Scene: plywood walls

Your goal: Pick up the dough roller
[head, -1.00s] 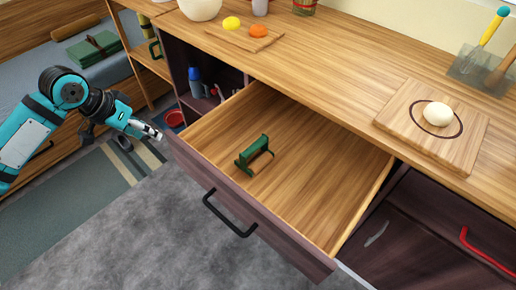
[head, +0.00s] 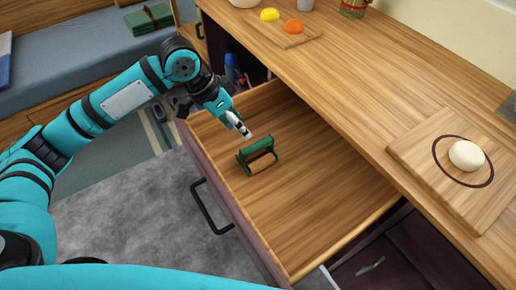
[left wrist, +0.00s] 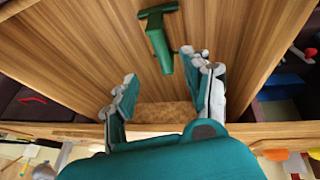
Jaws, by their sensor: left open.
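The dough roller (head: 257,150), with a green frame and a wooden roll, lies in the open wooden drawer (head: 310,205), near its left end. My left gripper (head: 244,132) is over the drawer, just above and left of the roller in the head view. In the left wrist view the gripper (left wrist: 167,72) has its two fingers spread and empty. There the roller's green handle (left wrist: 157,38) points toward the gap between the fingers, and its wooden roll is not clear. My right gripper is not in view.
The drawer's front wall (head: 232,200) and black handle (head: 207,208) face the grey floor. On the counter are a board with a dough ball (head: 466,156) and a smaller board with yellow and orange pieces (head: 293,27). The drawer around the roller is bare.

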